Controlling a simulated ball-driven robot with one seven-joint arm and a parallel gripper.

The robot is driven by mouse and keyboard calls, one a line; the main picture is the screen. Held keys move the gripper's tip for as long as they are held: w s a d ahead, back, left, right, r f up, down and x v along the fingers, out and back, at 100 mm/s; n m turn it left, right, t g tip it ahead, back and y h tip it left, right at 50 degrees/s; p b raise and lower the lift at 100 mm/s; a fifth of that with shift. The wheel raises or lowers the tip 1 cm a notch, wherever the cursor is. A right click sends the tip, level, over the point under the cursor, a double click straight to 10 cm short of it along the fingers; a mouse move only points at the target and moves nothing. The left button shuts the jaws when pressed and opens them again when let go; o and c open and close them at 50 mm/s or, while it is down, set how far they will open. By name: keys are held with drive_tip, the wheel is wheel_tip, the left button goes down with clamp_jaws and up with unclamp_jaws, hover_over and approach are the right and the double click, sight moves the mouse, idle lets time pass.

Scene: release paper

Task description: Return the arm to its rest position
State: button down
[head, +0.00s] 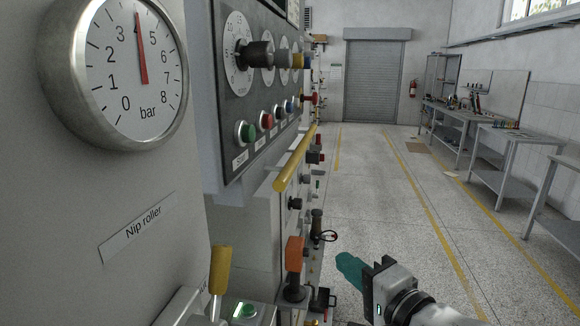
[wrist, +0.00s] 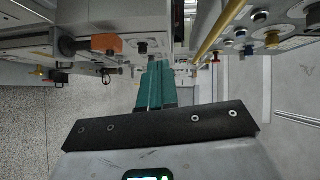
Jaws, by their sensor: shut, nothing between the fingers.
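My gripper (head: 350,268) is at the lower right of the head view, with teal fingers pointing up and left toward the machine's side. In the wrist view my gripper (wrist: 155,75) shows its teal fingers lying side by side, shut, with nothing held. The fingers appear apart from the machine. The arm behind the gripper runs out of the head view at the bottom right.
A machine panel with knobs and buttons (head: 245,132) fills the left, beside a pressure gauge (head: 120,65). A yellow bar (head: 296,158) and an orange-topped lever (head: 294,254) stick out. Open floor (head: 365,190) lies right, with workbenches (head: 495,155) beyond.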

drive_tip(key=s+d+f+n+g+h, duration=0.2)
drive_tip(key=s+d+f, duration=0.15)
drive_tip(key=f, duration=0.45)
drive_tip(key=s+d+f+n+g+h, duration=0.1)
drive_tip(key=s+d+f+g+h, duration=0.2)
drive_tip(key=f, duration=0.5)
drive_tip(key=s+d+f+n+g+h, duration=0.1)
drive_tip(key=s+d+f+n+g, duration=0.1)
drive_tip(key=s+f, duration=0.4)
drive_tip(key=s+d+f+n+g+h, duration=0.1)
drive_tip(key=s+d+f+n+g, duration=0.2)
drive_tip(key=s, duration=1)
drive_tip(key=s+d+f+n+g+h, duration=0.1)
drive_tip(key=s+d+f+g, duration=0.3)
drive_tip(key=s+f, duration=0.5)
drive_tip(key=shift+s+d+f+n, duration=0.4)
drive_tip(key=shift+d+n, duration=0.4)
drive_tip(key=shift+d, duration=0.4)
